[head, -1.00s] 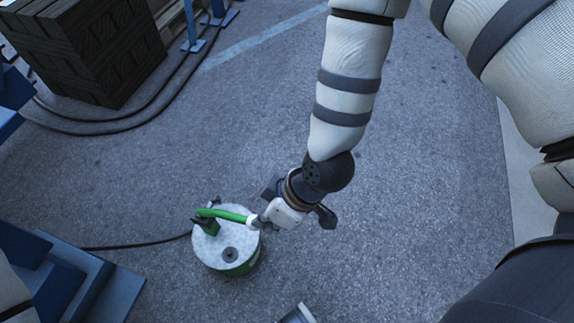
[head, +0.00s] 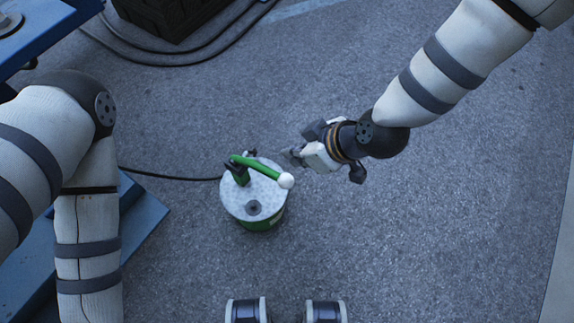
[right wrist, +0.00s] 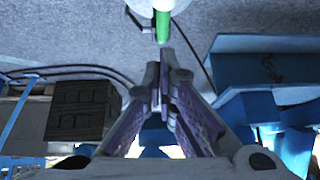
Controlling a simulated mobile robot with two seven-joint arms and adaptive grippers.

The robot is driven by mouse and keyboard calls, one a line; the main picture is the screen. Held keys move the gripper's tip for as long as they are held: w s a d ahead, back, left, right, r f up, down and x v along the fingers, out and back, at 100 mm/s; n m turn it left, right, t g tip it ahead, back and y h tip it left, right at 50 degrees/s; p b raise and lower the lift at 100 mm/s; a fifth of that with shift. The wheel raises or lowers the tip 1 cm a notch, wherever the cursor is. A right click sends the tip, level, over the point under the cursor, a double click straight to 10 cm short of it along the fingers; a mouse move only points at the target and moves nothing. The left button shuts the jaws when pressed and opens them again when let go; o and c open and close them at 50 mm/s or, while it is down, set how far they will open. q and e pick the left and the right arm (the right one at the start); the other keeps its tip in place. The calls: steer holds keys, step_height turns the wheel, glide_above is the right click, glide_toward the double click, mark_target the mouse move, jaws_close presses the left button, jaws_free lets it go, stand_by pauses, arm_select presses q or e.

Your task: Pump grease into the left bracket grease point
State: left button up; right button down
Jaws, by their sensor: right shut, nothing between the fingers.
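The grease pump is a green drum with a pale round lid (head: 240,203), standing on the ground in the head view. Its green lever (head: 258,167) lies above the lid and ends in a white knob (head: 286,181). My right gripper (head: 292,155) is shut and empty, just above and right of the lever in the picture, apart from the knob. In the right wrist view its fingers (right wrist: 165,75) are together, with the green lever (right wrist: 162,25) beyond them. My left arm shows at the left, but its gripper is out of view. I cannot make out the bracket grease point.
A black hose (head: 170,176) runs left from the pump along the ground. Blue steel framework (head: 145,217) stands at the left. A dark crate (head: 165,15) and cables lie at the top. The paved ground right of the pump is clear.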

steer(key=b, duration=0.1)
glide_above(287, 175)
steer(key=f, duration=0.5)
steer(key=shift+w+a+f, duration=0.15)
steer(key=shift+w+a, duration=0.05)
steer(key=shift+a, duration=0.2)
steer(key=shift+s+d+f, duration=0.1)
steer(key=shift+d+f, duration=0.05)
steer(key=shift+f, duration=0.4)
steer(key=shift+s+d+f, duration=0.1)
steer(key=shift+f, duration=0.45)
arm_select(q)
steer(key=shift+x, duration=0.95)
arm_select(e)
steer(key=shift+d+f, duration=0.1)
steer(key=shift+f, duration=0.35)
